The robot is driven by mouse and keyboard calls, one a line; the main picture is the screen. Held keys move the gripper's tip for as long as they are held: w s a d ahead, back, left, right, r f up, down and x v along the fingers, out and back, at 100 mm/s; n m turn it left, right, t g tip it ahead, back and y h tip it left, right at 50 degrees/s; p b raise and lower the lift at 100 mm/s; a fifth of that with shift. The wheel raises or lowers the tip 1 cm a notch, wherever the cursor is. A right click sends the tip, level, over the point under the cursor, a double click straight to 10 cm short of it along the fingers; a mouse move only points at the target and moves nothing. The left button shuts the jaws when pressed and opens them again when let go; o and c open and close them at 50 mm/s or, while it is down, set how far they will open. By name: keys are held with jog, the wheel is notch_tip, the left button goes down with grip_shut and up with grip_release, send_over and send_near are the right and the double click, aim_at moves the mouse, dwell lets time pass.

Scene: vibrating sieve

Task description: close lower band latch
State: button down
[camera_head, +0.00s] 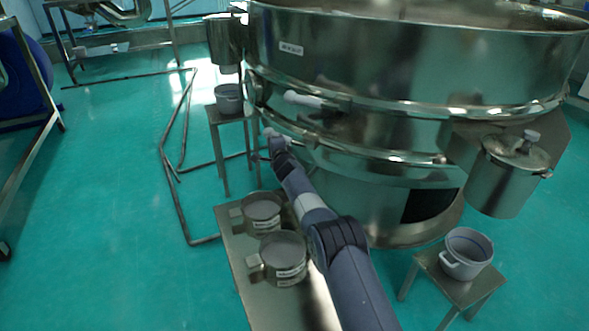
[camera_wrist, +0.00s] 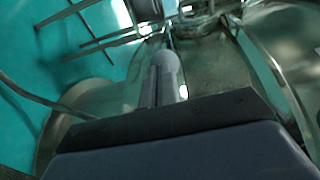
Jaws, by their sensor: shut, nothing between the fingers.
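The lower band (camera_head: 380,172) runs around the big steel sieve below its upper band. A pale rounded knob, apparently the end of the lower band latch handle (camera_head: 268,132), shows at the band's left side. It seems to be the pale round-ended piece in the wrist view (camera_wrist: 167,68). My gripper (camera_head: 277,143) is at the band's left side, right by this knob. In the wrist view its narrow fingers (camera_wrist: 155,88) are shut and empty, close to the pale piece. Whether they touch it, and the latch's clasp, I cannot make out.
The upper band's pale latch handle (camera_head: 308,100) lies along the sieve above my gripper. A table with two steel sieve pots (camera_head: 283,258) stands below my arm. A stool with a grey pot (camera_head: 229,98) is behind left. A lidded steel can (camera_head: 507,175) is at right.

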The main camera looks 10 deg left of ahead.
jog(key=shift+w+f+m+t+h+b, duration=0.1)
jog(key=shift+w+m+t+h+b, duration=0.4)
jog(key=shift+b, duration=0.4)
